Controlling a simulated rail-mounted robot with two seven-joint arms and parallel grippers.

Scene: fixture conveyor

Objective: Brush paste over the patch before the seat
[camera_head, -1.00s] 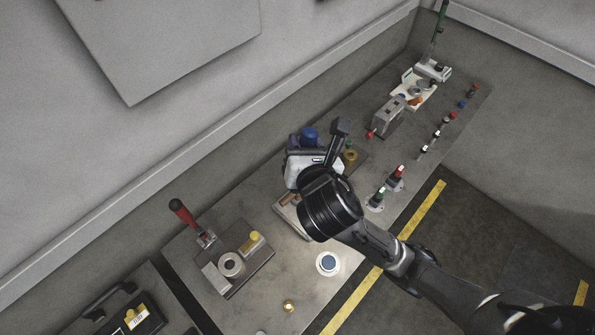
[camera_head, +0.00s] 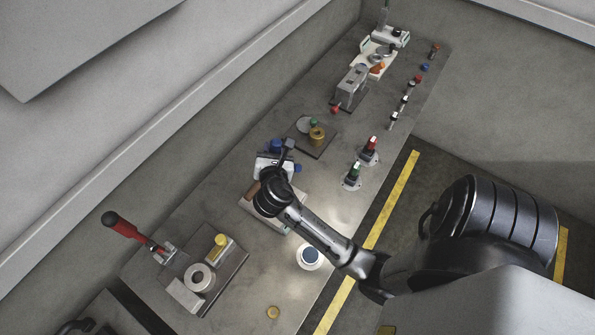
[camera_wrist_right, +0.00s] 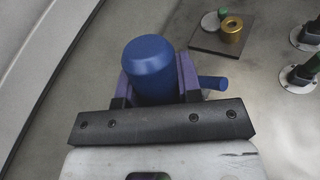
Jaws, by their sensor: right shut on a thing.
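My right gripper (camera_head: 277,151) is shut on a blue cylinder-shaped thing (camera_wrist_right: 149,70), held between purple fingers in the right wrist view. A thinner blue stub (camera_wrist_right: 212,83) sticks out to its right there. Whether this is a brush cannot be told, as its lower end is hidden. In the head view the gripper is by the far end of a low tray (camera_head: 250,213), which my wrist partly covers. A white round dish with a blue middle (camera_head: 310,257) stands nearer the table's right edge. I cannot make out the patch or paste. My left gripper is not in view.
A dark plate (camera_head: 323,149) with a gold ring (camera_head: 317,134) lies beyond the gripper. Red and green knobs stand on the right edge (camera_head: 370,150). A red-handled clamp (camera_head: 122,226) stands by a fixture plate (camera_head: 230,272) at lower left. A grey block (camera_head: 352,87) stands farther back.

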